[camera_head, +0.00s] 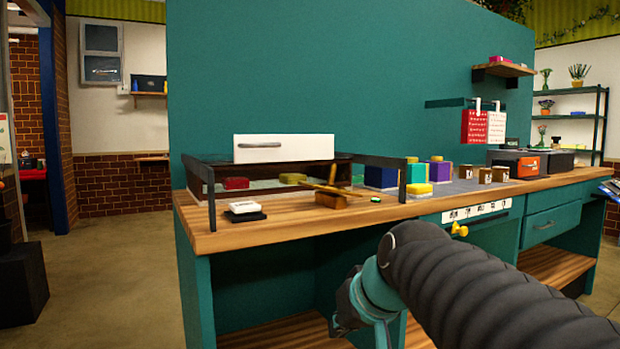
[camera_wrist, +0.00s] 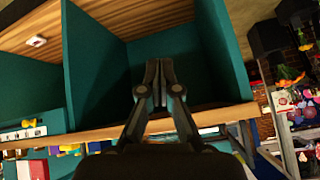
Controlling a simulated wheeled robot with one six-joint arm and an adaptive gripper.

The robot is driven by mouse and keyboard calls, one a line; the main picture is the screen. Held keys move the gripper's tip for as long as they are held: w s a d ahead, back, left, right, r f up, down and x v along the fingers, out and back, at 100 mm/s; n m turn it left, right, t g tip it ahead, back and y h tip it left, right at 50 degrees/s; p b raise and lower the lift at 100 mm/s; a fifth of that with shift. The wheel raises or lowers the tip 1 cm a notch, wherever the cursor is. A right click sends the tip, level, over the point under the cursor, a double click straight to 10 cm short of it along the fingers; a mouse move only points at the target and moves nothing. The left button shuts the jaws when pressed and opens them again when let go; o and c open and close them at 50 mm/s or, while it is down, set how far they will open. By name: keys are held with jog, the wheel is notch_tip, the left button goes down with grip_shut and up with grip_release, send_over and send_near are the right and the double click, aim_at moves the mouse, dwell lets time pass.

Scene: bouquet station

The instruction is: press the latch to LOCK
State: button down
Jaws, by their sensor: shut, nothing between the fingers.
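A yellow knob (camera_head: 459,229), which may be the latch, sticks out of the teal counter front below a white strip with dark marks (camera_head: 476,212). No LOCK wording is readable. My gripper (camera_head: 347,312) is low in front of the counter, left of and below the knob, and apart from it. Its fingers are shut and empty in the wrist view (camera_wrist: 159,75), in front of a teal compartment. A white marked panel (camera_wrist: 22,133) with small yellow parts near it shows at the left there; I cannot tell whether one is the knob.
The wooden counter top (camera_head: 245,235) holds a dark-framed tray area, colored boxes (camera_head: 380,177), small brown cups and an orange-black machine (camera_head: 530,162). A drawer (camera_head: 550,224) with a handle is at the right. Open floor (camera_head: 110,280) lies at the left.

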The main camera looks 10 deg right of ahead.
jog(key=w+d+r+t+y, duration=0.1)
jog(key=w+d+r+t, duration=0.2)
jog(key=w+r, duration=0.9)
jog(key=w+d+r+n+t+y, duration=0.1)
jog(key=w+d+r+t+y, duration=0.1)
jog(key=w+r, duration=1)
jog(key=w+d+t, duration=0.1)
jog(key=w+d, duration=0.1)
jog(key=w, duration=0.1)
jog(key=shift+r, duration=0.3)
jog(key=shift+w, duration=0.1)
jog(key=p+x, duration=0.2)
jog(key=x, duration=0.7)
jog(key=shift+w+a+r, duration=0.15)
jog(key=shift+w, duration=0.05)
jog(key=f, duration=0.2)
jog(key=shift+w+a+f+b, duration=0.15)
jog(key=shift+a+f+b, duration=0.15)
jog(key=shift+a+f, duration=0.25)
jog(key=shift+f, duration=0.55)
jog(key=shift+f+n+b, duration=0.15)
jog(key=shift+n+b, duration=0.15)
jog(key=shift+b, duration=0.05)
